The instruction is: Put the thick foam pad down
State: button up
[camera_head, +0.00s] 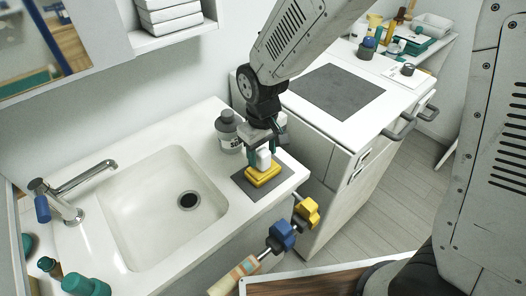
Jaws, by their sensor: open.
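The thick foam pad (262,176) is yellow and lies on a dark grey mat (243,185) at the right end of the sink counter. My gripper (262,158) points down directly over the pad, with its fingertips at or just above the pad's top. The gripper is open. The small picture does not show clearly whether the fingers still touch the pad. The gripper hides part of the pad's far side.
A grey bottle (228,131) stands close behind the gripper. The sink basin (150,215) and faucet (65,195) are to the left. A cooktop (336,92) lies to the right past a gap. Blue and yellow handled items (282,234) are below the counter's front edge.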

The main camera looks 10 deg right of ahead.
notch_tip(320, 180, up, 12)
dwell(0.4)
jog(key=s+d+r+m, duration=0.3)
jog(key=s+d+r, duration=0.1)
jog(key=s+d, duration=0.5)
jog(key=s+d+r+m+t, duration=0.1)
jog(key=s+d+r+m, duration=0.2)
jog(key=s+d, duration=0.7)
jog(key=shift+s+d+r+m, duration=0.3)
jog(key=shift+d+r+m, duration=0.15)
jog(key=shift+d, duration=0.55)
jog(key=shift+o, duration=0.5)
